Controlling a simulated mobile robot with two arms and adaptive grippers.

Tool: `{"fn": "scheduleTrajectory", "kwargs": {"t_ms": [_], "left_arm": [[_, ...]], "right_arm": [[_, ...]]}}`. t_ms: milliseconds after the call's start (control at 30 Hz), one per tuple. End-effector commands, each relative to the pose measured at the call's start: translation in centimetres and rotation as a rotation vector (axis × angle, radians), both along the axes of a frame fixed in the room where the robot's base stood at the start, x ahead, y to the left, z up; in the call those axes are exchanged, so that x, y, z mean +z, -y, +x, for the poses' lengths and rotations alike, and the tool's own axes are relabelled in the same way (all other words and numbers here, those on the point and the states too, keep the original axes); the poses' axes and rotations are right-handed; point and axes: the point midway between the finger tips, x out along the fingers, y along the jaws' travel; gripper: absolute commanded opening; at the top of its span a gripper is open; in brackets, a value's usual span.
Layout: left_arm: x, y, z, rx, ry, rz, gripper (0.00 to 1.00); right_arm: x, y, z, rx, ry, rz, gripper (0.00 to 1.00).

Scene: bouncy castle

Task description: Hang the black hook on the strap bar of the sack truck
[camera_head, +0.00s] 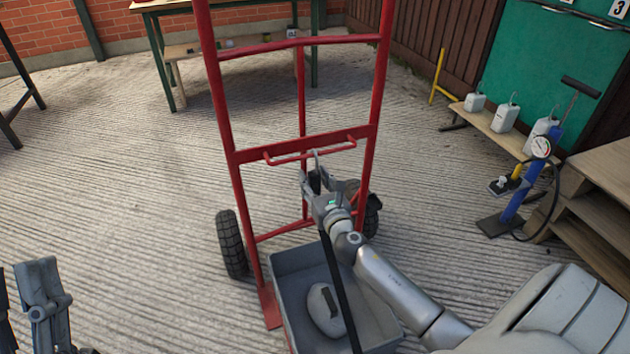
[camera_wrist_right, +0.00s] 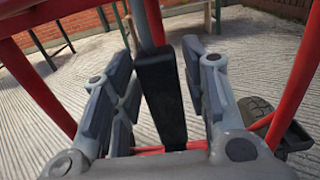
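The red sack truck (camera_head: 229,120) stands upright ahead of me, with its strap bar (camera_head: 290,158) across the middle. The hook (camera_head: 316,158) rises grey to the bar above my right gripper (camera_head: 328,182); whether it bears on the bar is hard to tell. Its black part (camera_wrist_right: 160,95) stands between my right fingers in the wrist view, where the fingers are spread with gaps on both sides. A black strap (camera_head: 340,290) runs down below the gripper. My left gripper (camera_head: 20,300) is at the lower left edge, partly cut off, empty, with its fingers apart.
A grey bin (camera_head: 290,262) holding a grey weight (camera_head: 322,308) sits at the truck's foot. A blue pump (camera_head: 515,200), a low bench (camera_head: 495,130) with white canisters and wooden steps (camera_head: 600,180) stand right.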

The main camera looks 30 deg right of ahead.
Motion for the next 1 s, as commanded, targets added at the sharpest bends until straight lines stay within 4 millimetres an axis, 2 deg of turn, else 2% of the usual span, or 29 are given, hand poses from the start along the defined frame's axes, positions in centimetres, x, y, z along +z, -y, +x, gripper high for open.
{"fn": "scheduleTrajectory", "kwargs": {"t_ms": [467,567,1000], "left_arm": [[-0.1,0.0,0.0,-0.001,-0.004,-0.001,0.4],[-0.1,0.0,0.0,0.0,-0.004,0.0,0.4],[-0.1,0.0,0.0,0.0,-0.003,0.001,0.4]], "right_arm": [[-0.1,-0.1,-0.6,0.0,-0.001,0.0,0.53],[-0.1,-0.4,-1.7,0.0,-0.002,0.0,0.53],[-0.1,-2.3,-9.3,0.0,-0.003,0.002,0.53]]}}
